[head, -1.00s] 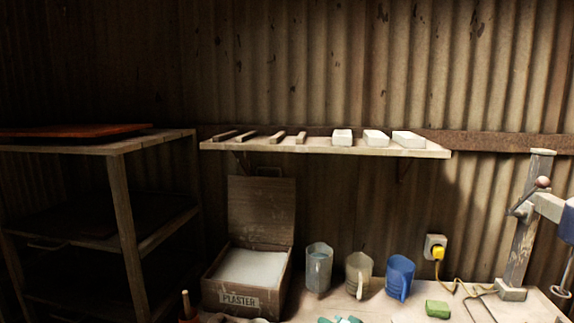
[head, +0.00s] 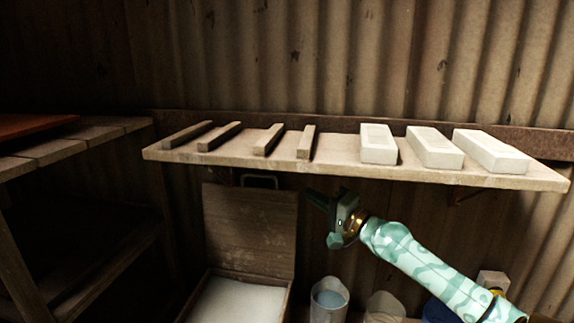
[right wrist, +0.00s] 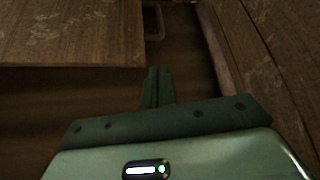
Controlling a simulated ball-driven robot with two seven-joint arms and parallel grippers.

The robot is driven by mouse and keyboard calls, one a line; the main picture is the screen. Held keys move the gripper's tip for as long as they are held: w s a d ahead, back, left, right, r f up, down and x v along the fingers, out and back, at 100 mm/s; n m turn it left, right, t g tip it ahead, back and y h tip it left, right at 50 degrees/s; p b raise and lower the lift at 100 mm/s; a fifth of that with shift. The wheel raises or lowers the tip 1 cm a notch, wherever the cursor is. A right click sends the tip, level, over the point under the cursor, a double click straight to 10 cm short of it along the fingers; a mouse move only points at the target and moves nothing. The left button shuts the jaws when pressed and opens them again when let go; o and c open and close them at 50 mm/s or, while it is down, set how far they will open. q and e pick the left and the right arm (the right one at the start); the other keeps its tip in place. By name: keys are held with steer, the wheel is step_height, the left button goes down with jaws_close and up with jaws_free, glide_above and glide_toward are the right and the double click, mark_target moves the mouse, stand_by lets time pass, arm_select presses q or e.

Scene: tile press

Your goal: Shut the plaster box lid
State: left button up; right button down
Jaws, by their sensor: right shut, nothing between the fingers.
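The wooden plaster box (head: 289,298) stands below the shelf at the lower middle of the head view, with white plaster (head: 235,302) inside. Its lid (head: 250,230) is open and stands upright at the back, with a metal handle (head: 259,181) on its top edge. My right gripper (head: 312,197) is shut and empty, just right of the lid's upper part and under the shelf. In the right wrist view the shut fingers (right wrist: 157,88) point toward the handle (right wrist: 153,22), close to the lid (right wrist: 70,40); I see no grip on either. My left gripper is not in view.
A wall shelf (head: 340,172) with several wooden strips and white blocks (head: 378,143) hangs just above my right gripper. A clear jug (head: 329,300) and other jugs stand right of the box. A wooden rack (head: 25,265) is at the left.

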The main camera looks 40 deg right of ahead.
steer(key=w, duration=0.3)
steer(key=w+r+p, duration=0.1)
steer(key=w, duration=0.2)
steer(key=w+a+r+p, duration=0.1)
steer(key=w, duration=0.2)
steer(key=shift+r, duration=0.15)
steer(key=shift+w+a, duration=0.2)
steer(key=shift+w, duration=0.2)
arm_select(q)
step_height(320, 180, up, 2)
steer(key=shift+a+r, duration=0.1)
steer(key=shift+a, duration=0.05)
